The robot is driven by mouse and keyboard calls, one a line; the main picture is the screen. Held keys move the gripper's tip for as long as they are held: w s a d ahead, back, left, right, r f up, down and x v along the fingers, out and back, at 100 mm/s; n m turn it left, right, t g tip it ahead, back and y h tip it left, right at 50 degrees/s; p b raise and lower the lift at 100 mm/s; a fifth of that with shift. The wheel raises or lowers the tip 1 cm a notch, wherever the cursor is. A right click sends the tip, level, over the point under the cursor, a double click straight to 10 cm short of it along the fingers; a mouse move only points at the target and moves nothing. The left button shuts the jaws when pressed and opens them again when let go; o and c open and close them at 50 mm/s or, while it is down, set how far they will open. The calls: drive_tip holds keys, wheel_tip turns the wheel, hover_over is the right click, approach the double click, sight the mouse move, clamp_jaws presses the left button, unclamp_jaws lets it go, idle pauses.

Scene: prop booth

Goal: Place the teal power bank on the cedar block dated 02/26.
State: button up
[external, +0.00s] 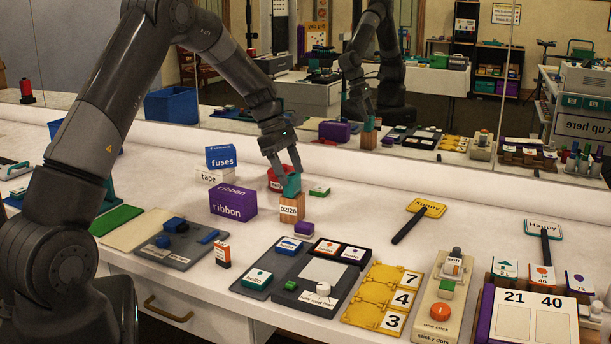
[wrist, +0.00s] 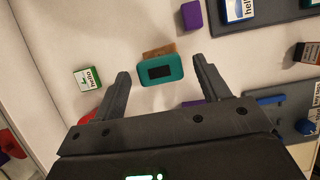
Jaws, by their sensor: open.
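The teal power bank (external: 291,184) is on top of the cedar block dated 02/26 (external: 291,209) in the external view. In the wrist view the power bank (wrist: 170,66) shows its dark screen, and a strip of the wooden block (wrist: 160,50) shows past its edge. My gripper (external: 283,167) is directly above the block, pointing down. In the wrist view its two fingers (wrist: 163,75) are spread, one on each side of the power bank, with a visible gap to it on both sides. Most of the block is hidden under the power bank in the wrist view.
A purple ribbon box (external: 233,203), a white tape box (external: 214,176) and a blue fuses box (external: 220,156) stand left of the block. A small green-edged box (external: 319,191) lies right of it. A purple block (external: 304,229) sits in front. A mirror (external: 400,110) runs behind the counter.

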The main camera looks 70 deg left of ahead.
drive_tip(key=v, duration=1)
drive_tip(key=s+d+r+m+y, duration=0.15)
drive_tip(key=d+r+m, duration=0.25)
drive_tip(key=d, duration=0.5)
drive_tip(key=s+d+r+m, duration=0.2)
drive_tip(key=d+r+m, duration=0.25)
drive_tip(key=d, duration=0.45)
drive_tip(key=s+d+r+m, duration=0.2)
drive_tip(key=d+r+m, duration=0.25)
drive_tip(key=d, duration=0.45)
drive_tip(key=s+d+f+m+t+y, duration=0.1)
drive_tip(key=s+d+f+m+t, duration=0.1)
drive_tip(key=s+d+m, duration=1.2)
drive_tip(key=s+d, duration=0.1)
drive_tip(key=s, duration=0.2)
drive_tip(key=shift+d+f+y, duration=0.25)
drive_tip(key=shift+d+y, duration=0.05)
drive_tip(key=shift+y, duration=0.05)
